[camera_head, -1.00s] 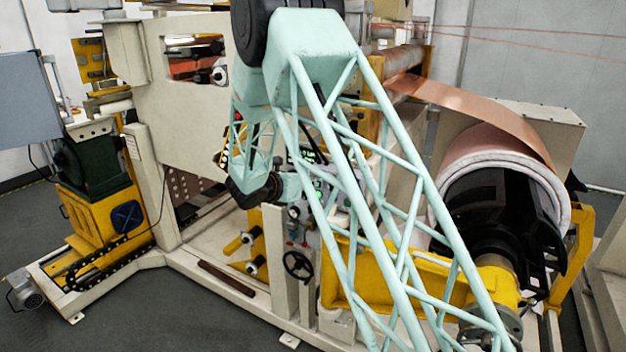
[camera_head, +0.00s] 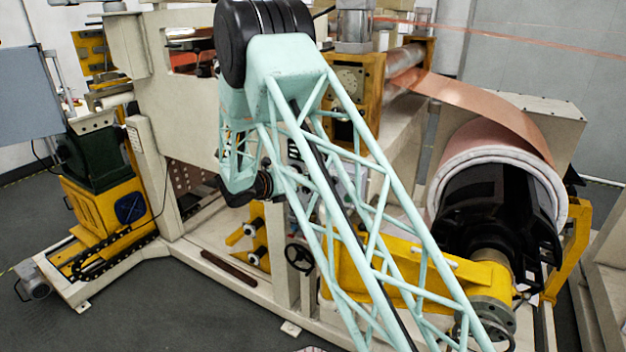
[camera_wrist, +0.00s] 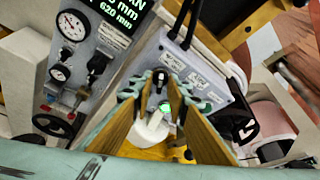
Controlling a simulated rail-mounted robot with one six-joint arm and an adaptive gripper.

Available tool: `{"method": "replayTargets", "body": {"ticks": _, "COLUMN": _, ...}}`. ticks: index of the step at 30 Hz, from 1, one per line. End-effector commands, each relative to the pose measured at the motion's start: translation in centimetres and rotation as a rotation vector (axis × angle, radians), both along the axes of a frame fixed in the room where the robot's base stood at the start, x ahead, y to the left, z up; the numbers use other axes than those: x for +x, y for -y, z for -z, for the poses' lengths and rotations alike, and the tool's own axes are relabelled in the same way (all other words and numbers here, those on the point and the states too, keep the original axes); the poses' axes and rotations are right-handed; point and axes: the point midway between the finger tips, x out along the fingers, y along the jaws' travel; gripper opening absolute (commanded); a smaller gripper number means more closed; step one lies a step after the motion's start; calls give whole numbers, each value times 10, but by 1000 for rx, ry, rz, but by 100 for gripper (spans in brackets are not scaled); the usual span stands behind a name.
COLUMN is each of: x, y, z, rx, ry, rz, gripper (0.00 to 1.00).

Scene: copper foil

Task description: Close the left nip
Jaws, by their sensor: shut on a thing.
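My gripper (camera_wrist: 160,88) shows in the wrist view, its two tan fingers reaching forward to a grey control box (camera_wrist: 190,72) with white labels. The fingers are closed around a small dark switch lever (camera_wrist: 158,78) on this box. A white part (camera_wrist: 150,132) and a green light (camera_wrist: 165,108) show between the fingers. The label texts are too small to read, so I cannot tell which nip the switch serves. In the head view my own arm hides the fingertips and most of the control area.
A panel with gauges (camera_wrist: 72,25) and a green display (camera_wrist: 115,15) stands left of the box. In the head view, a copper foil roll (camera_head: 478,150) and yellow supports (camera_head: 405,272) stand right of my arm.

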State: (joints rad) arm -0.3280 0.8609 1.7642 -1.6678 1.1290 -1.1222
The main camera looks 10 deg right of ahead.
Motion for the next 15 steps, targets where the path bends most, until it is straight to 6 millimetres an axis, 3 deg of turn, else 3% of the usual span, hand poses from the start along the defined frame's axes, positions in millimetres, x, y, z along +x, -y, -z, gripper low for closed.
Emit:
{"method": "replayTargets", "body": {"ticks": 7, "x": 0, "y": 0, "z": 0, "rx": -1, "ry": 1, "rz": -1, "gripper": 5}}
{"method": "replayTargets", "body": {"ticks": 8, "x": 0, "y": 0, "z": 0, "rx": -1, "ry": 1, "rz": -1, "gripper": 18}}
{"method": "replayTargets", "body": {"ticks": 15, "x": 0, "y": 0, "z": 0, "rx": 1, "ry": 1, "rz": 0, "gripper": 19}}
